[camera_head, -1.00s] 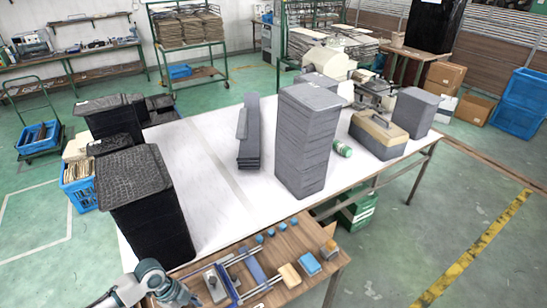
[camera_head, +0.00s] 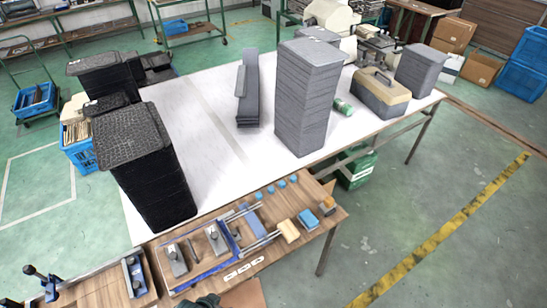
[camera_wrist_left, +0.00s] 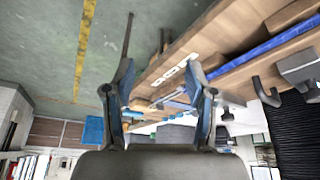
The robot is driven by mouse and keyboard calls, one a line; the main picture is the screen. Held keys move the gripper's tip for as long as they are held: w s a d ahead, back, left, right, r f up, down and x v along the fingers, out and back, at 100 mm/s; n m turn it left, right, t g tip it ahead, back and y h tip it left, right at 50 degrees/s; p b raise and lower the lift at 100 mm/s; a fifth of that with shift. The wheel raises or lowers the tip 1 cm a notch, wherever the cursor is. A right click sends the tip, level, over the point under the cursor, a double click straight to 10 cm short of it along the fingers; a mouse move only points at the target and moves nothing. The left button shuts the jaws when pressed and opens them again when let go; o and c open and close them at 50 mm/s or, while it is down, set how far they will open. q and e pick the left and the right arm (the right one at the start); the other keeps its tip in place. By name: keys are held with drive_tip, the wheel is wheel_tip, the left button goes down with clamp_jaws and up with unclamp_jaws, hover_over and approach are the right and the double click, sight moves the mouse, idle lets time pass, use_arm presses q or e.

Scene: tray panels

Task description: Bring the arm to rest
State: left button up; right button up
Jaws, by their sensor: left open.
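My left gripper (camera_wrist_left: 160,80) shows in the left wrist view with its two dark fingers spread apart and nothing between them. Past the fingers that view shows the wooden workbench edge and the green floor, tilted. In the head view only a small dark part of my left arm shows at the bottom edge, below the wooden workbench (camera_head: 262,258); the fingers are not visible there. My right gripper is in neither view.
A white table (camera_head: 205,95) carries a black tray stack (camera_head: 150,165), a tall grey stack (camera_head: 307,98) and a beige toolbox (camera_head: 381,95). The workbench holds a blue-framed fixture, clamps and small blocks (camera_head: 308,219). Green floor (camera_head: 420,210) at right is open.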

use_arm(q)
drive_tip(key=s+a+n+y, duration=0.2)
drive_tip(key=s+a+n, duration=0.1)
drive_tip(key=s+a, duration=0.1)
wheel_tip(320, 180, down, 28)
drive_tip(key=s+f+g+b, duration=0.1)
drive_tip(key=s+g, duration=0.1)
drive_tip(key=s+a+f, duration=0.1)
drive_tip(key=s+f, duration=0.7)
drive_tip(key=s+a+f+g, duration=0.1)
drive_tip(key=s+a+f, duration=0.1)
drive_tip(key=s+f, duration=0.6)
drive_tip(key=shift+s+a+b, duration=0.3)
drive_tip(key=shift+s+b, duration=0.1)
drive_tip(key=shift+s, duration=0.35)
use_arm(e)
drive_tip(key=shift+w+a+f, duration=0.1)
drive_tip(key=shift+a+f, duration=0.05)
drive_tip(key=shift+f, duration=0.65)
